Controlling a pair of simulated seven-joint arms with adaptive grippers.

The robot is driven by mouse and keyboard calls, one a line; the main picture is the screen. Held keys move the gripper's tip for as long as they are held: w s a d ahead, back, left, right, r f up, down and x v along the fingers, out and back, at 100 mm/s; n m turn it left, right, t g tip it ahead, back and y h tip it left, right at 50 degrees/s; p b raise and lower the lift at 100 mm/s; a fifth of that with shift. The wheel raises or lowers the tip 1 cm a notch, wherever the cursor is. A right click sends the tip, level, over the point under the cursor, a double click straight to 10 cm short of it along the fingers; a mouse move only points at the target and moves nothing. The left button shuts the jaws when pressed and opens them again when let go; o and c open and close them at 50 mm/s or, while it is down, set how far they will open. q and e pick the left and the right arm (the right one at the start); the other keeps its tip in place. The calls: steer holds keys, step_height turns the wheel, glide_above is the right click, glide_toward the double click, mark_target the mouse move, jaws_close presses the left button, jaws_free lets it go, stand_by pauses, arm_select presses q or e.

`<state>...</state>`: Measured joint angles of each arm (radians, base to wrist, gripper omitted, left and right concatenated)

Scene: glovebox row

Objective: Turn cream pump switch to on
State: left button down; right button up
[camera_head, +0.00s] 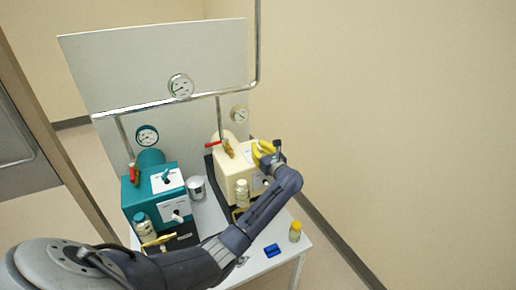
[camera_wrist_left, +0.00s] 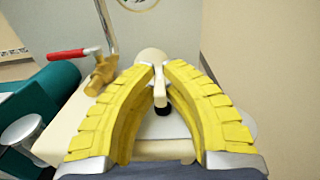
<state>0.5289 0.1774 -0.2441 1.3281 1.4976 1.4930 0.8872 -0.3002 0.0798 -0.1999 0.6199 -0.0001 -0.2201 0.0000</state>
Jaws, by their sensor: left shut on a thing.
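The cream pump (camera_head: 228,172) stands to the right of the teal pump on the white table. My left arm reaches across from the lower left, and its yellow-fingered gripper (camera_head: 264,155) is at the top of the cream pump. In the left wrist view the two fingers (camera_wrist_left: 159,70) close together around the cream pump switch (camera_wrist_left: 160,76), a small light lever with a dark base. The gripper is shut on this lever. The fingers hide much of the switch plate, so the on and off marks cannot be read. My right gripper is not in view.
The teal pump (camera_head: 145,196) has its own switch on top. A metal cup (camera_head: 197,188) stands between the pumps. Red-handled valves, pipes and gauges (camera_head: 181,86) are behind. A blue object (camera_head: 272,250) and a yellow-capped jar (camera_head: 295,232) are at the table's front right.

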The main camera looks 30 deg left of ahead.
arm_select(q)
steer(key=shift+r, duration=0.1)
stand_by(0.5)
steer(key=shift+m+t+h, duration=0.3)
steer(key=shift+t, duration=0.1)
steer(key=shift+a+r+m+t+h, duration=0.1)
steer(key=shift+m+t+h, duration=0.7)
steer(key=shift+t, duration=0.4)
steer(key=shift+w+r+m+t+h, duration=0.1)
steer(key=shift+r+m+t+h, duration=0.05)
steer(key=shift+m+t+h, duration=2)
steer(key=shift+g+h, duration=0.25)
steer(key=c, duration=2.1)
jaws_free()
steer(key=o, duration=0.6)
steer(key=shift+f, duration=0.25)
